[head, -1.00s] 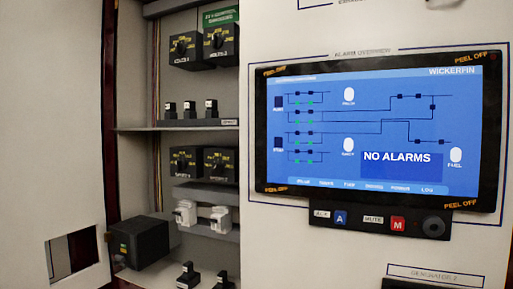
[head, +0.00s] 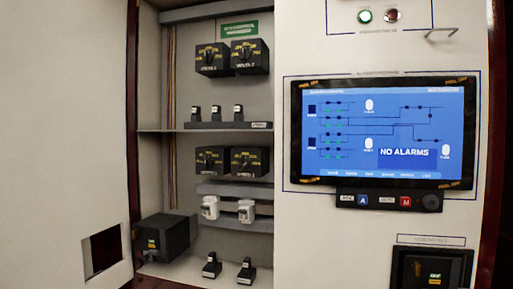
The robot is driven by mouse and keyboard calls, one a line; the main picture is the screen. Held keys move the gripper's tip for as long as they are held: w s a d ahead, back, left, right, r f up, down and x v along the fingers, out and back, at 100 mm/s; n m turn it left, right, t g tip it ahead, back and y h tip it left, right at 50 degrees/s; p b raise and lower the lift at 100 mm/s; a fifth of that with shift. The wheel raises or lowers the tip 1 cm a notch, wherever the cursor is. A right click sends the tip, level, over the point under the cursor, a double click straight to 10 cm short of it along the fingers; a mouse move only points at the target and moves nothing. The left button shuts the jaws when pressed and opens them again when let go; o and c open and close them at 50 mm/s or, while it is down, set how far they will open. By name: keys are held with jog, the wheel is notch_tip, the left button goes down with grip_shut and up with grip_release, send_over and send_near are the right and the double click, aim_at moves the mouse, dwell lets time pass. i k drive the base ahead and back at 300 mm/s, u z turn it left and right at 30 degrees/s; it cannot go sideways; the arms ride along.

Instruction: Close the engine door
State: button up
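A large pale panel (head: 62,130) fills the left of the head view, with a square cutout (head: 102,250) low near its right edge. It looks like a door standing open beside an uncovered compartment (head: 205,115). No readable label confirms that it is the engine door. The compartment shows dark rotary switch blocks (head: 231,58), shelves and small toggles. A black breaker box (head: 165,237) juts out at its lower left. My gripper is not in view.
A pale front panel on the right carries a blue alarm screen (head: 382,132) reading NO ALARMS. Above it are a green lamp (head: 365,16), a red lamp (head: 393,15) and a thin metal handle (head: 441,33). Another black breaker unit (head: 432,268) sits at lower right.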

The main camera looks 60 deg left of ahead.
aim_at(63, 175)
jog(key=z, duration=0.1)
jog(key=k, duration=0.9)
jog(key=u, duration=1.25)
jog(key=i, duration=1.05)
jog(key=u, duration=0.6)
